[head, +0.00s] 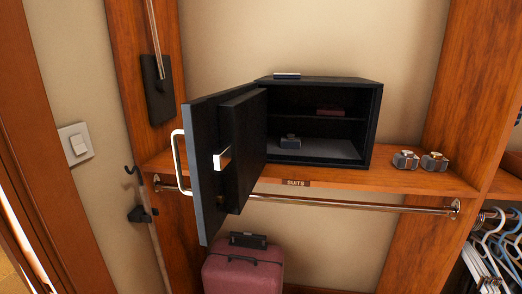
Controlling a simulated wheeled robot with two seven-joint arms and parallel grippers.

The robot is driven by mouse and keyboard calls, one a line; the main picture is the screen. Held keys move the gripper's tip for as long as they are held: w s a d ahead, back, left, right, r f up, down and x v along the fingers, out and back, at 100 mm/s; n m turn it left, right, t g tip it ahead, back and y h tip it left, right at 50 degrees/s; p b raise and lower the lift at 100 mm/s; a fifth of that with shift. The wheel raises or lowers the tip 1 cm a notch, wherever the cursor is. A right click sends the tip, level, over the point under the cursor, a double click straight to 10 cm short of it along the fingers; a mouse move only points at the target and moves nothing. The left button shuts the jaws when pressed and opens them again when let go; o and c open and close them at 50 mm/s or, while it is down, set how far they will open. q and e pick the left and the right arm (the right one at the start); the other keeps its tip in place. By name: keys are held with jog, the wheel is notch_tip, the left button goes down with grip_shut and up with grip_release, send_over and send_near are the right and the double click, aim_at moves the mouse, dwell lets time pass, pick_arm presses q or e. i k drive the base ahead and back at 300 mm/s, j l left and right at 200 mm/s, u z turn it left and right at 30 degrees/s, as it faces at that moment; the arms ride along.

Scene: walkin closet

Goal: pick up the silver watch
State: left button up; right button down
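Two small silver objects that look like watches stand side by side on the wooden shelf, to the right of the safe: a left silver watch (405,160) and a right silver watch (434,162). They look alike, and I cannot tell which one the task means. Neither of my grippers is in view.
The safe door (205,165) is swung open to the left, with a handle (180,160). A reddish item (330,111) lies on the safe's inner shelf. A metal hanging rail (340,206) runs below the wooden shelf (385,180). A pink suitcase (243,275) stands underneath. Hangers (490,250) hang at right.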

aim_at(407, 159)
jog(key=j+z, duration=0.4)
jog(key=j, duration=0.4)
jog(key=k+j+z, duration=0.1)
jog(key=j+z, duration=0.3)
jog(key=j, duration=0.45)
